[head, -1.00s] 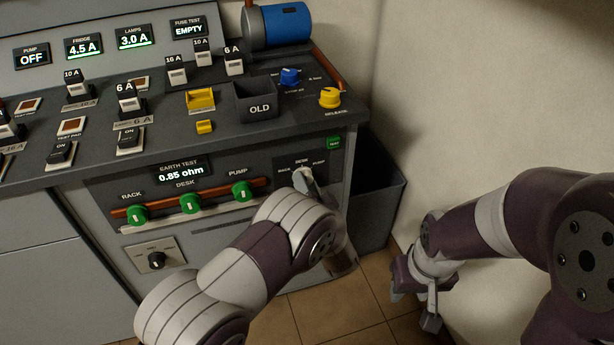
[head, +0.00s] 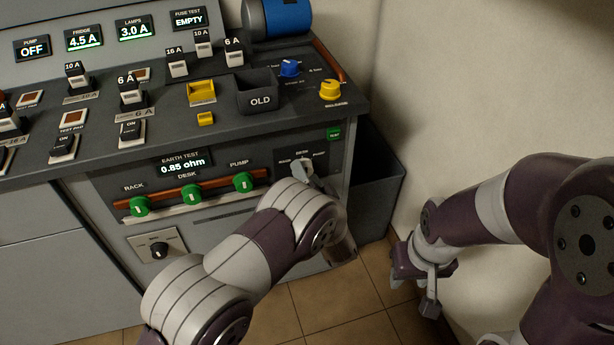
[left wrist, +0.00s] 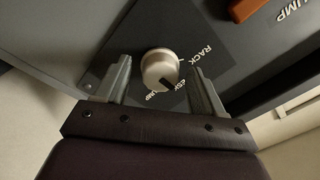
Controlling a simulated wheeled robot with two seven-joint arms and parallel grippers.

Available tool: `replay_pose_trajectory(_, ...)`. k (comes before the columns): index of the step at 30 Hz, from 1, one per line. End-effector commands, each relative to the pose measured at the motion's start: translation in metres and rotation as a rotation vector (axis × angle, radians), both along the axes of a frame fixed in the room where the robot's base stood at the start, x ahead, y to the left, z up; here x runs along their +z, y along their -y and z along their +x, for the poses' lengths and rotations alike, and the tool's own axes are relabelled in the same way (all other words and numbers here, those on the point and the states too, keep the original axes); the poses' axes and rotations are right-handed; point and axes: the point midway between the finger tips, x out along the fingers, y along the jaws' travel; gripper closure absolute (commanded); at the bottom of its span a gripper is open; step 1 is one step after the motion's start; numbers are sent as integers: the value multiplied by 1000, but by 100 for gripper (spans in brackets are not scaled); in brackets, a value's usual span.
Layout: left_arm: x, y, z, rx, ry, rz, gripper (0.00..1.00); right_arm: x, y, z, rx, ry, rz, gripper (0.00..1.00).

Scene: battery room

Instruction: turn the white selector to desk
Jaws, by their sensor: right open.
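The white selector (head: 303,168) is a round knob on the dark lower panel, under the labels RACK, DESK and PUMP. In the left wrist view the selector (left wrist: 160,68) sits between the two fingers of my left gripper (left wrist: 159,72), with a gap on each side. That gripper is open. In the head view it is mostly hidden behind my own left arm. My right gripper (head: 418,285) is open and empty, hanging low at the right, away from the panel.
Left of the selector is a brown bar with green knobs (head: 191,194), under the earth test display (head: 184,163). A dark bin (head: 376,195) stands right of the cabinet. A small black knob (head: 159,249) is lower left. Tiled floor (head: 335,300) lies below.

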Motion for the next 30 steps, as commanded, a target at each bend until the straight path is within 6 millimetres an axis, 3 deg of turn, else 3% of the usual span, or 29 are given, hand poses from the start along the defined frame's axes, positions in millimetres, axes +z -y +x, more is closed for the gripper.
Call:
replay_pose_trajectory(8,1,3,-8,-1,0,0,31,3,0,0,0,0,0,57)
replay_pose_trajectory(21,-1,37,-107,-4,0,0,31,22,0,0,0,0,0,57)
replay_pose_trajectory(30,-3,41,-120,1,1,0,31,22,0,0,0,0,0,57)
